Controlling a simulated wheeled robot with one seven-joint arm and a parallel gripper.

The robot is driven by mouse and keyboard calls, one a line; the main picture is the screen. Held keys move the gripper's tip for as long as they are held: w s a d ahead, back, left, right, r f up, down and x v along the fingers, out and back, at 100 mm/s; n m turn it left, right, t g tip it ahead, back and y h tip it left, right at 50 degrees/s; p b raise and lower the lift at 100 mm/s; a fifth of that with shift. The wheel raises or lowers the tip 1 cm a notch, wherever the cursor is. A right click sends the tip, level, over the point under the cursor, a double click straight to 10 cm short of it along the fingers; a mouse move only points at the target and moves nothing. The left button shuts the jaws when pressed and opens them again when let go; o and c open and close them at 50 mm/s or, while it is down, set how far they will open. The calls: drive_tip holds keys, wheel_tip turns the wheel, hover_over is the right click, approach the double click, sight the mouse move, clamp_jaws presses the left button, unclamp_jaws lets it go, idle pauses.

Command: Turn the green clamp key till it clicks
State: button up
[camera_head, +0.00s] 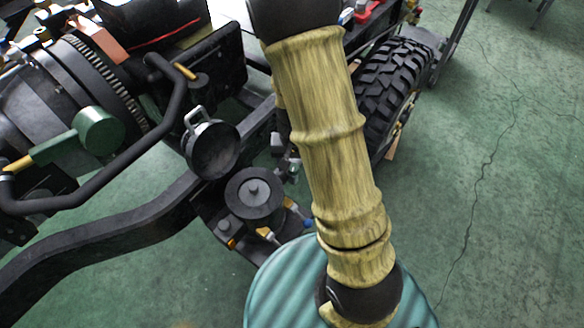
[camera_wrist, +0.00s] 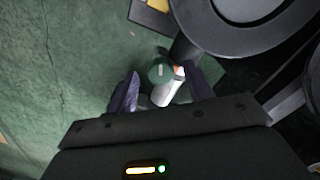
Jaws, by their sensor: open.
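A green round head with a small pale mark, which looks like the green clamp key (camera_wrist: 161,71), shows in the wrist view. A short white cylinder (camera_wrist: 167,93) adjoins it on the near side, with a small orange spot at its edge. My gripper (camera_wrist: 160,76) is open, with one dark finger on each side of the green head. A gap shows on the left; on the right the finger is very close, and I cannot tell whether it touches. In the head view my own arm covers the middle, and neither my gripper nor the key can be made out.
A large black round mount (camera_wrist: 215,38) is close at the upper right of the wrist view; it also shows in the head view (camera_head: 254,194). The black chassis rail (camera_head: 95,243) and a tyre (camera_head: 398,80) flank my arm. Cracked green floor is clear at right.

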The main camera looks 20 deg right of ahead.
drive_tip(key=shift+f, duration=0.55)
drive_tip(key=shift+c, duration=0.2)
drive_tip(key=c, duration=0.9)
drive_tip(key=shift+a, duration=0.15)
drive_tip(key=shift+c, duration=0.2)
